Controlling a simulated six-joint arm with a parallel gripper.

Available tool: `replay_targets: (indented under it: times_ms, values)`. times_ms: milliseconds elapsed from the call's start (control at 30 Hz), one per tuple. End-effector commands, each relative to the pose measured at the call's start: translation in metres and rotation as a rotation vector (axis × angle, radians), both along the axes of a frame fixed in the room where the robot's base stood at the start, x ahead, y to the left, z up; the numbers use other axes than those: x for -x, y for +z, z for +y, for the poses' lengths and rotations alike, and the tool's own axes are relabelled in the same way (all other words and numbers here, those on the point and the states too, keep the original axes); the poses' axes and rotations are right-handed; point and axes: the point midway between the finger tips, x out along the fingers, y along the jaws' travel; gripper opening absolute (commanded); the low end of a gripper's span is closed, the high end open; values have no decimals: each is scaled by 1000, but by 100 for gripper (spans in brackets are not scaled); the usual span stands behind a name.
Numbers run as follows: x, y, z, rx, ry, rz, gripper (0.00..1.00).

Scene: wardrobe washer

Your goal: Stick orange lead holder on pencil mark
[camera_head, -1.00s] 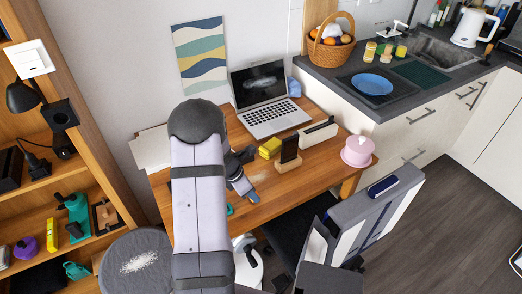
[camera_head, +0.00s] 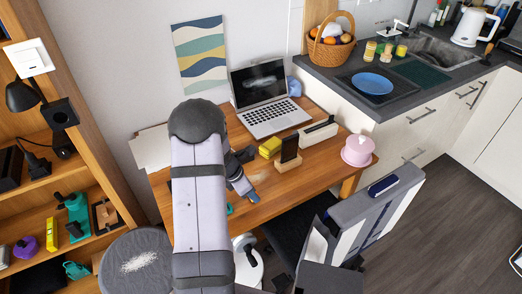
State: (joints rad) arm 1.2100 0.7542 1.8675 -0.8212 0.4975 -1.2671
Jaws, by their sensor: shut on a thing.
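My gripper (camera_head: 251,195) is low over the wooden desk (camera_head: 215,215), left of the phone on its wooden stand. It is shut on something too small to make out. I cannot pick out an orange lead holder or a pencil mark in this view. My own arm covers much of the desk's left part.
A laptop (camera_head: 268,118), a yellow block (camera_head: 270,148), a phone (camera_head: 289,149) on a stand, a white-and-black box (camera_head: 319,133) and a pink round container (camera_head: 358,151) stand on the desk. A chair (camera_head: 360,215) is at its front. The desk's front right is clear.

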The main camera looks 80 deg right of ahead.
Motion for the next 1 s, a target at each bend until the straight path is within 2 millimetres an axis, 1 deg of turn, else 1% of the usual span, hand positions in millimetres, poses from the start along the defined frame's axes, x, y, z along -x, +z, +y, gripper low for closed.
replay_targets:
  times_ms: [333, 367, 400, 433, 767, 1000]
  values:
    - [0, -5, 0, 0, 0, 0, 0]
    - [0, -5, 0, 1, 0, -1, 26]
    - [0, -5, 0, 1, 0, -1, 35]
    - [0, -5, 0, 1, 0, -1, 42]
    - [0, -4, 0, 0, 0, 0, 43]
    - [0, 7, 0, 0, 0, 0, 43]
